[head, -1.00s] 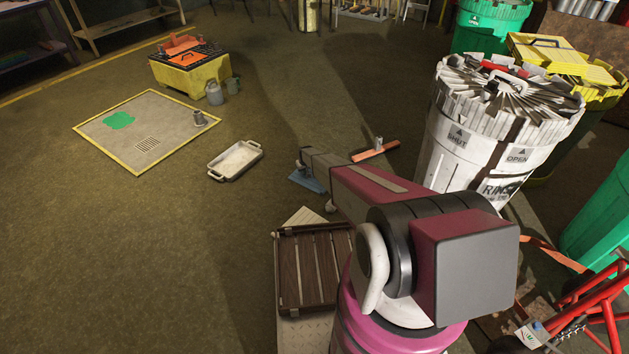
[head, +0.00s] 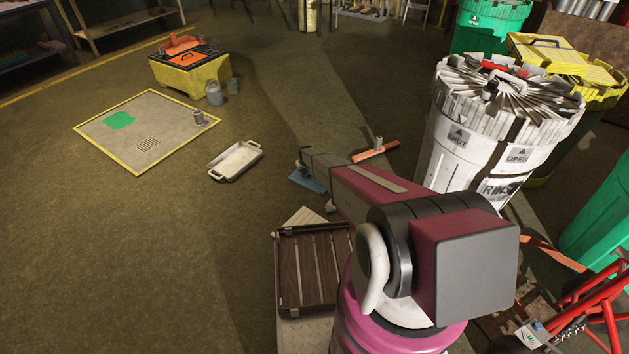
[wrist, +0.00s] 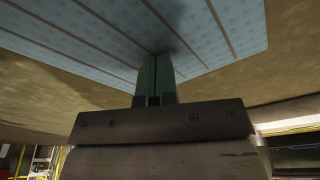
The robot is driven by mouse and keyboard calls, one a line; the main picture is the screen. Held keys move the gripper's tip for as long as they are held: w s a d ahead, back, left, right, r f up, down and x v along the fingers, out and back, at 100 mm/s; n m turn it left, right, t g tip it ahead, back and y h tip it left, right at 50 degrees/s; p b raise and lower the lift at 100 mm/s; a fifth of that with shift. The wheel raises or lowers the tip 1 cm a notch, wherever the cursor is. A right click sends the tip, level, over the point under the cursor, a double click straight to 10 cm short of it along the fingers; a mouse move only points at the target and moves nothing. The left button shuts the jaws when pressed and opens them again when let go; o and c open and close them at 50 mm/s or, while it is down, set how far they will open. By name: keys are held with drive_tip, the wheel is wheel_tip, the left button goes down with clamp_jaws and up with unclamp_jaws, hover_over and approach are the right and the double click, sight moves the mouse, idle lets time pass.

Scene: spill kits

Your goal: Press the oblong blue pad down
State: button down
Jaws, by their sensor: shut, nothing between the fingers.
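The blue pad (wrist: 120,30) fills the top of the wrist view, pale blue with a dotted, quilted face and thin brown lines across it. My gripper (wrist: 160,56) is shut and empty, its two green fingers together. The fingertips meet the pad's face in the picture, with a dark shadow around them; I cannot tell whether they touch or stop just short. In the head view a blue flat piece (head: 309,182) shows beside the end of my arm, partly hidden; I cannot tell whether it is the same pad. My fingers are hidden there.
A brown slatted crate (head: 313,266) lies near my arm. An orange bar (head: 377,151) lies beyond it, near the white slatted drum (head: 452,150). A pale tray (head: 235,160) and a yellow-edged mat (head: 140,150) lie to the left.

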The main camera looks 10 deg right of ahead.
drive_tip(key=shift+f, duration=0.2)
drive_tip(key=shift+w+a+v, duration=0.1)
drive_tip(key=shift+w+v, duration=0.1)
drive_tip(key=shift+v, duration=1)
drive_tip(key=shift+w+a+v, duration=0.1)
drive_tip(key=shift+w+v, duration=0.15)
drive_tip(key=shift+v, duration=0.9)
drive_tip(key=shift+w+a+v, duration=0.1)
drive_tip(key=shift+w+v, duration=0.1)
drive_tip(key=shift+v, duration=1)
drive_tip(key=shift+r, duration=0.1)
drive_tip(key=s+d+r+g, duration=0.2)
drive_tip(key=s+d+r, duration=0.1)
drive_tip(key=s+d, duration=0.45)
drive_tip(key=shift+h, duration=0.4)
drive_tip(key=shift+w+d+f, duration=0.1)
drive_tip(key=shift+d+f, duration=0.1)
drive_tip(key=shift+f, duration=0.9)
drive_tip(key=shift+d+f, duration=0.25)
drive_tip(key=shift+f, duration=0.8)
drive_tip(key=shift+w+d+f, duration=0.1)
drive_tip(key=shift+d+f, duration=0.1)
drive_tip(key=shift+f, duration=0.9)
drive_tip(key=shift+f, duration=1.95)
